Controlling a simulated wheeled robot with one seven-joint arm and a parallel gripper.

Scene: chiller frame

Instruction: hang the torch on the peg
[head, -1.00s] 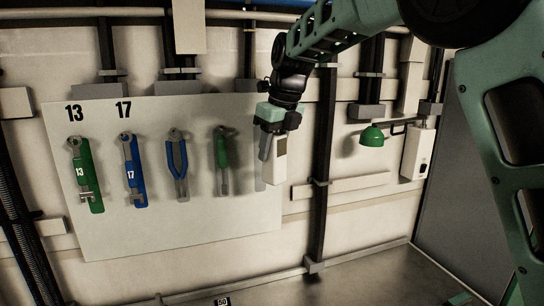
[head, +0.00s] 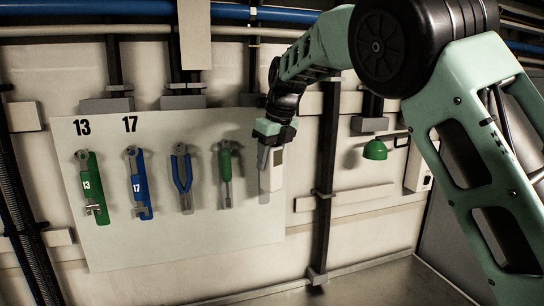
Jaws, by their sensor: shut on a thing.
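My gripper (head: 265,157), at the end of the teal arm, is in front of the right end of the pale tool board (head: 130,245). It is shut on a pale, upright block-shaped thing, which I take to be the torch (head: 272,180). The torch overlaps the board's right edge in the head view, right of the green-handled hammer (head: 226,170). I cannot tell whether it touches the board. The peg cannot be made out; the gripper and torch cover that part of the board.
A green wrench (head: 93,195), a blue wrench (head: 138,185) and blue pliers (head: 182,180) hang further left. A dark upright post (head: 327,180) stands right of the board. A green lamp (head: 375,150) is beyond it.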

